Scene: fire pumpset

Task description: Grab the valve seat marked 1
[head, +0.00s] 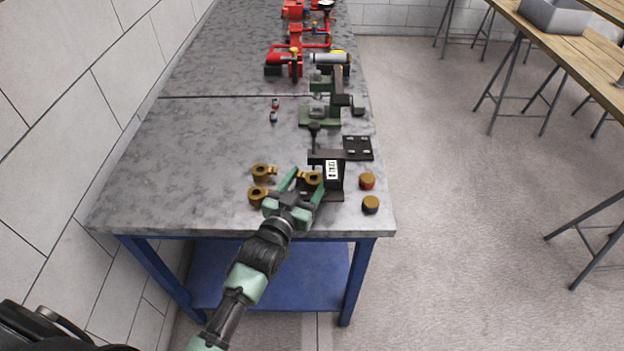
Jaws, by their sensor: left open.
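Three brass ring-shaped parts that look like valve seats are near the front end of the grey table. One valve seat (264,170) is at the upper left, and another valve seat (257,196) is in front of it. A third valve seat (312,179) lies to the right, beside a dark fixture. I cannot read a number 1 on any of them. My left gripper (306,181) is open, with its green fingers to either side of the third valve seat. I cannot tell whether they touch it. My right gripper is not in view.
The dark fixture (333,177) with a white label stands right of the fingers. A red-sided cap (367,182) and a black-sided cap (371,204) lie near the right edge. A green press (321,113) stands farther back. The table's left part (190,165) is clear.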

